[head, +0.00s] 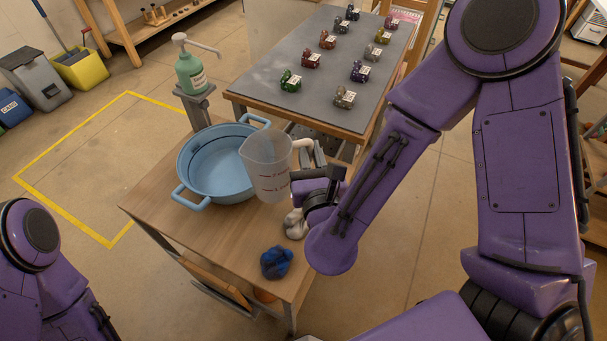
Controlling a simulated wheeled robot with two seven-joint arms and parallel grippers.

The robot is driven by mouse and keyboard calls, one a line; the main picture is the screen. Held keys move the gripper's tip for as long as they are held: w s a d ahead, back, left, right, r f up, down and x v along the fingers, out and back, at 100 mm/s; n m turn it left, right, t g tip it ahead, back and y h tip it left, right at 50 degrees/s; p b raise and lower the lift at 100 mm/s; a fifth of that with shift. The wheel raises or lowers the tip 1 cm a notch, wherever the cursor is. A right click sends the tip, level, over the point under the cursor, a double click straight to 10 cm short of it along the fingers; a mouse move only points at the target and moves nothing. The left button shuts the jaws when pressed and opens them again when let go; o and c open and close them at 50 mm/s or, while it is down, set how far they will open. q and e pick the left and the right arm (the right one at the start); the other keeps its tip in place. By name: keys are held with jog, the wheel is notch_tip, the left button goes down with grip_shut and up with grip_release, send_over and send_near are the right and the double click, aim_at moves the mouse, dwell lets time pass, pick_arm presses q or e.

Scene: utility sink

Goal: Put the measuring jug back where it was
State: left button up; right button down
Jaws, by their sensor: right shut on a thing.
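The measuring jug (267,168) is clear plastic with red markings. It is upright at the right side of the blue basin (215,168) and overlaps its rim in the head view. My right gripper (300,176) is shut on the jug from the right; its fingertips are partly hidden. Whether the jug's base touches the table cannot be told. At the left edge only part of my left arm shows; its gripper is out of view.
The basin stands on a wooden table (156,190). A blue cloth (276,262) and a whitish cloth (295,224) lie near its right side. A green pump bottle (190,72) stands behind. A grey-topped table (270,68) holds several small tagged objects. The wooden table's front left is bare.

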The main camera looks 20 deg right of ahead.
jog(key=w+d+f+b, duration=0.2)
jog(key=d+f, duration=0.1)
jog(key=f, duration=0.1)
jog(key=w+d+f+b, duration=0.2)
jog(key=d+f+b, duration=0.1)
jog(key=d+f, duration=0.1)
jog(key=w+d+f+b, duration=0.2)
jog(key=d+f, duration=0.2)
jog(key=shift+w+d+b, duration=0.1)
jog(key=shift+w+b, duration=0.1)
jog(key=shift+b, duration=0.1)
jog(key=shift+f, duration=0.45)
pick_arm(q)
notch_tip(320, 180, down, 8)
jog(key=s, duration=0.2)
jog(key=shift+s+r, duration=0.2)
jog(key=shift+d, duration=0.15)
